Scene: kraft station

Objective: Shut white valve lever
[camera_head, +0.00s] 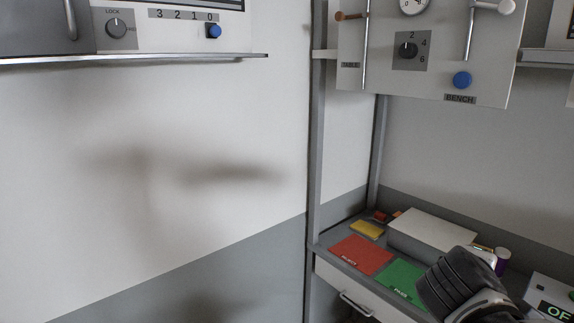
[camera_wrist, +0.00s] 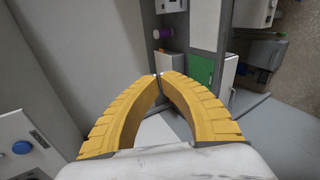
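The white valve lever (camera_head: 493,6) is at the top right of the head view, on the upper part of the grey bench panel (camera_head: 490,75). It is partly cut off by the top edge. A vertical pipe runs down below it. A second lever with a brown handle (camera_head: 351,16) sits on the left pipe. My gripper (camera_wrist: 160,75) shows in the wrist view with its two yellow curved fingers brought together at the tips and nothing seen between them. It is well away from the white lever, which I cannot make out in the wrist view.
A blue button (camera_head: 462,80) and a dial (camera_head: 407,50) are on the bench panel. Below is a workbench with a red mat (camera_head: 360,254), a green mat (camera_head: 402,283) and a white box (camera_head: 433,229). A grey post (camera_head: 316,150) stands left of it.

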